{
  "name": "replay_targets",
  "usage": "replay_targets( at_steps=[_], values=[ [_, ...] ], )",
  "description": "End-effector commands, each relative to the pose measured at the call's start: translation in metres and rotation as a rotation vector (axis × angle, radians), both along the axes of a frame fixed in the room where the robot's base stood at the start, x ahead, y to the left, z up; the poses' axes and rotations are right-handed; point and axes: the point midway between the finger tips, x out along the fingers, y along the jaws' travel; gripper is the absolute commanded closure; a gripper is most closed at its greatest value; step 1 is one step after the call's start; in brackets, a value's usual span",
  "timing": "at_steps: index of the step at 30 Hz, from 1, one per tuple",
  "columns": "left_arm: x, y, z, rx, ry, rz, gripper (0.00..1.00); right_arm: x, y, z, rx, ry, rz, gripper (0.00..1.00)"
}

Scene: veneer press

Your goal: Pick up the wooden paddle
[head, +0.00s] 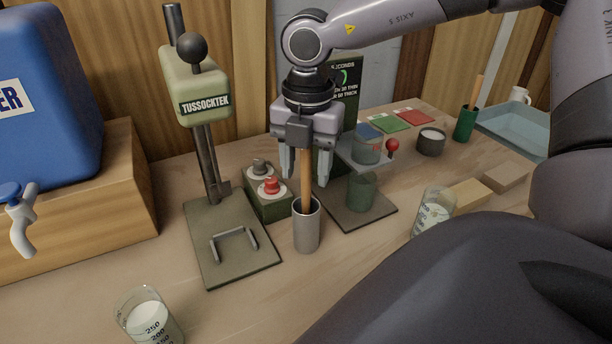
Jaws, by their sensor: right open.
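The wooden paddle (306,190) stands upright in a grey metal cup (307,236) near the middle of the head view. Its lower end is hidden inside the cup, and its top is hidden behind or under my right gripper's body. My right gripper (305,177) points down, open, with one finger on each side of the paddle's shaft. Gaps show between the fingers and the shaft. My left gripper is not in view.
A green press labelled TUSSOCKTEK (204,85) stands left of the cup, beside a control box with a red button (271,186). Measuring beakers stand front left (150,322) and right (432,211).

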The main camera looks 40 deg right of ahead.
Motion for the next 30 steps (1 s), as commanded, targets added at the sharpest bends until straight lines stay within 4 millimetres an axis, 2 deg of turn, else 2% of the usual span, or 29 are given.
replay_targets(
  at_steps=[5, 6, 10, 11, 23, 30],
  values=[
    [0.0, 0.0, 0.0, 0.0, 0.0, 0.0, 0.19, 0.0, 0.0, -0.001, 0.0, -0.001, 0.0, 0.49],
    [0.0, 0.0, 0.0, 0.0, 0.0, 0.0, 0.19, 0.0, 0.0, -0.001, 0.0, -0.001, 0.0, 0.53],
    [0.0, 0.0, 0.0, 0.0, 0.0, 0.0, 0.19, 0.0, 0.0, 0.0, 0.0, -0.001, 0.0, 0.95],
    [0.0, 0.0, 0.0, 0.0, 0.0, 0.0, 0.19, 0.0, 0.0, 0.0, 0.0, -0.001, 0.0, 1.0],
    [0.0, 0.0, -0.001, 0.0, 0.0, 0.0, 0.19, 0.001, 0.0, 0.003, -0.001, -0.002, 0.0, 1.0],
    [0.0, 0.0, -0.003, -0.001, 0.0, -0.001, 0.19, 0.001, 0.0, 0.029, -0.001, -0.006, 0.0, 1.0]
  ],
)
